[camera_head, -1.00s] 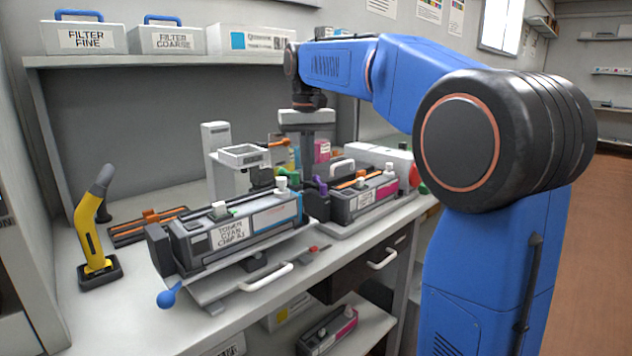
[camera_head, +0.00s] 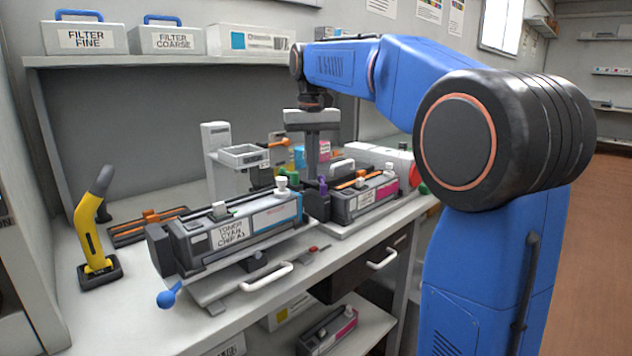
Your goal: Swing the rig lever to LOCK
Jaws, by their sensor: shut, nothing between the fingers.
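The rig (camera_head: 205,290) is a grey cradle at the bench's front edge. It holds a long grey toner cartridge labelled cyan (camera_head: 230,236). A lever with a blue ball knob (camera_head: 166,299) sticks out at its front left. No lock marking can be read. My gripper (camera_head: 313,176) points down behind the cyan cartridge's right end, fingers together and empty, apart from the blue knob. Its tips are partly hidden.
A second cartridge (camera_head: 345,203) with magenta sits on a tray at right, close to my gripper. A pale stand (camera_head: 216,150) rises behind the rig. A yellow handheld tool (camera_head: 88,235) stands at left. A shelf with filter boxes (camera_head: 85,38) hangs above.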

